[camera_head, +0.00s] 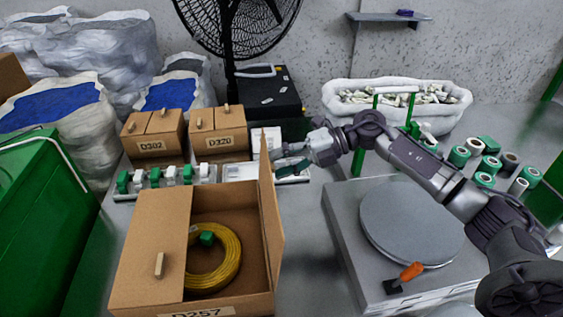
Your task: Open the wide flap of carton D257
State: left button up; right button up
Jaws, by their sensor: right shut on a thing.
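Carton D257 (148,290) stands open-topped on the table at the lower left-centre, its label on the front edge. Its right flap (268,215) stands roughly upright along the right side. Its left flap (150,235) lies flat over the left part, with a small wooden handle (159,265) on it. A yellow cable coil (228,262) with a green piece (207,238) lies inside, partly under the left flap. My right gripper (283,164) is shut at the outer side of the upright flap, near its top; the handle there is hidden. My left gripper is out of view.
Closed cartons D202 (155,145) and D220 (218,138) stand behind, with a row of green and white parts (165,177) before them. A grey box with a round plate (410,222) stands right. Some bare table lies between it and D257.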

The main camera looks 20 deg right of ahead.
jog(key=shift+s+f, duration=0.15)
jog(key=shift+f, duration=0.1)
jog(key=v, duration=1.2)
jog(key=shift+r, duration=0.15)
